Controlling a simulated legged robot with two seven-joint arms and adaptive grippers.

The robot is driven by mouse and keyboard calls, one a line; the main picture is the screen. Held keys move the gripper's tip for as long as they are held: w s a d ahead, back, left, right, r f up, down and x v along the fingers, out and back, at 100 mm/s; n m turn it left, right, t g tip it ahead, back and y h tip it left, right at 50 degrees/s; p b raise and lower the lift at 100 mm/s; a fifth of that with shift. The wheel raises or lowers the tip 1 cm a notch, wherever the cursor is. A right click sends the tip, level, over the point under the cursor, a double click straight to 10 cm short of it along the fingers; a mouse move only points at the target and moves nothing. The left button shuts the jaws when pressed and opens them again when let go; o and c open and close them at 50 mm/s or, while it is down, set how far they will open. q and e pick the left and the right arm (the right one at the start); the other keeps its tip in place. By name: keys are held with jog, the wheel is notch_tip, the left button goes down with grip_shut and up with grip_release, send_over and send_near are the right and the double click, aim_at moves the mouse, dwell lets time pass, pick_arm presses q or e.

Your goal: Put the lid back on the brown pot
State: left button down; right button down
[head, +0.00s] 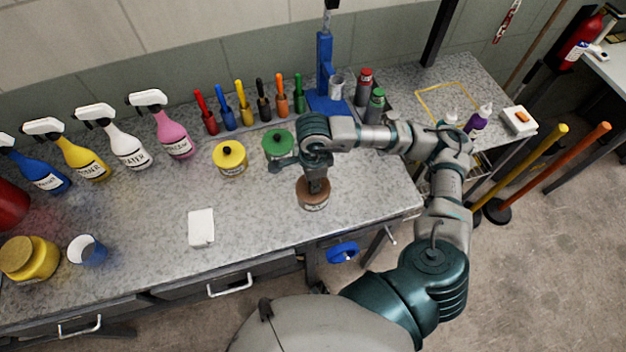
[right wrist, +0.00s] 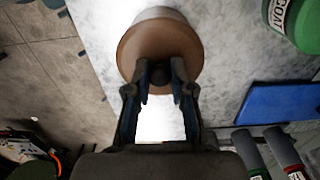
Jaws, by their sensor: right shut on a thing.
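The brown pot (head: 314,207) stands near the front edge of the grey bench, below my right gripper, with a strip of its pale labelled side showing. Its brown lid (head: 306,189) is over the pot's top and looks level. In the right wrist view the lid (right wrist: 137,48) is a brown disc with a dark knob, and part of the pale pot (right wrist: 160,12) shows past its rim. My right gripper (head: 317,184) points down, its fingers (right wrist: 160,80) shut on the knob from both sides. I cannot tell whether the lid touches the pot's rim. My left gripper is not in view.
A green pot (head: 278,143) and a yellow pot (head: 229,156) stand behind, to the left. A blue press (head: 325,80), spray bottles (head: 128,149) and coloured-handled tools (head: 245,112) line the back.

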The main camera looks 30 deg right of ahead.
jog(key=shift+c, duration=2.2)
grip_release()
jog(key=shift+r, duration=0.1)
jog(key=shift+r+p, duration=1.85)
jog(key=shift+r, duration=1.6)
grip_shut()
